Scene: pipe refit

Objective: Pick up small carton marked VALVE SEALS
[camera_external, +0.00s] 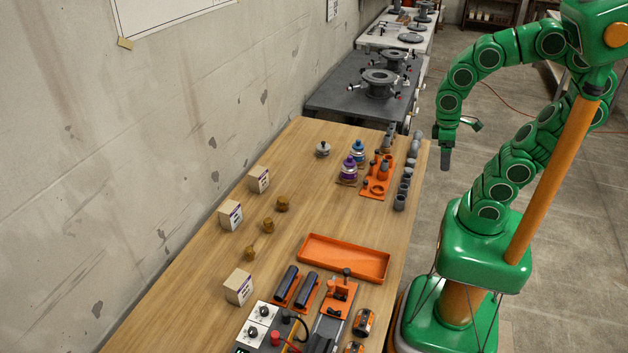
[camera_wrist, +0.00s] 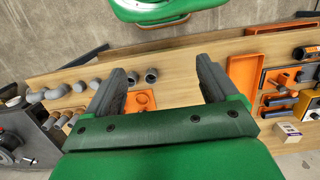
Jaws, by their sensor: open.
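Three small pale cartons with printed labels stand along the wall side of the wooden table in the external view: a far one (camera_external: 259,179), a middle one (camera_external: 230,215) and a near one (camera_external: 238,287). Their print is too small to read, so I cannot tell which is marked VALVE SEALS. One carton (camera_wrist: 288,132) shows at the lower right of the wrist view, outside my jaws. My gripper (camera_external: 445,160) hangs beyond the table's right edge, well away from all the cartons. In the wrist view my gripper (camera_wrist: 161,70) is open with nothing between its fingers.
An empty orange tray (camera_external: 343,258) lies mid-table. Brass fittings (camera_external: 268,224) stand near the cartons. Tools and a switch box (camera_external: 262,326) crowd the near end.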

